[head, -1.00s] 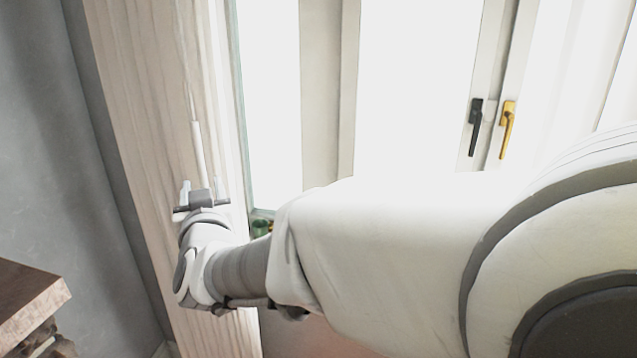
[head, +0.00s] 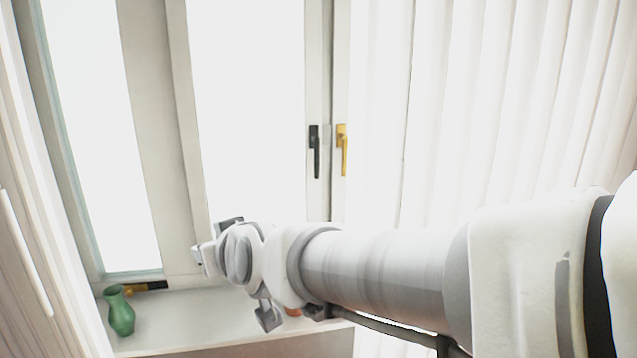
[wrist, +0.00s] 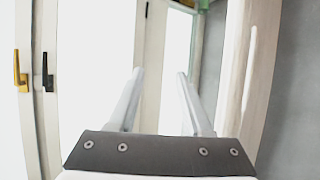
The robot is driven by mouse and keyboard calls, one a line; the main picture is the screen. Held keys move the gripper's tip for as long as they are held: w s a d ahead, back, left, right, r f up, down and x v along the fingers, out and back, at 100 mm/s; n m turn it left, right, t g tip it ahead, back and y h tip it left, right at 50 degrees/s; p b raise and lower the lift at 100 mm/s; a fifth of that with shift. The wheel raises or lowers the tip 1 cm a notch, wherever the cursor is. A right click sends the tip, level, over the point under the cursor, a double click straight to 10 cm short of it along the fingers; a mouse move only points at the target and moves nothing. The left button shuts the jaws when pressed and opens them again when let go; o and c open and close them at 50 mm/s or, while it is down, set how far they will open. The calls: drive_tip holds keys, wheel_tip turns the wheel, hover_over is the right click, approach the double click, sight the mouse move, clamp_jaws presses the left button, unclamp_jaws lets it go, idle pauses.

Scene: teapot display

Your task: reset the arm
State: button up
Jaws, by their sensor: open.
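My arm reaches across the head view from the right, in front of the window. My gripper (head: 200,256) is at its left end, near the window frame and above the sill; its fingers are small and partly hidden there. In the wrist view my gripper (wrist: 158,75) shows two pale fingers spread apart, with nothing between them. The bright window pane and frame lie beyond the fingers.
A green vase (head: 120,312) stands on the white window sill (head: 190,318), lower left of my gripper. A black handle (head: 315,152) and a gold handle (head: 342,150) are on the window frame. Pale curtains (head: 470,110) hang at right and a curtain edge at far left.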

drive_tip(key=s+d+f+m+g+h, duration=0.1)
drive_tip(key=s+d+f+m+h, duration=0.1)
drive_tip(key=d, duration=0.7)
drive_tip(key=s+d+f+m+g+h, duration=0.1)
drive_tip(key=s+d+f+h, duration=0.15)
drive_tip(key=d, duration=0.65)
drive_tip(key=s+d+f+m+g+h, duration=0.2)
drive_tip(key=s+d+f+m+h, duration=0.1)
drive_tip(key=s+d, duration=0.8)
drive_tip(key=shift+s+d+f+m+g, duration=0.2)
drive_tip(key=shift+d+f+m+g, duration=0.2)
drive_tip(key=shift+d+f+m, duration=0.25)
drive_tip(key=shift+a, duration=0.15)
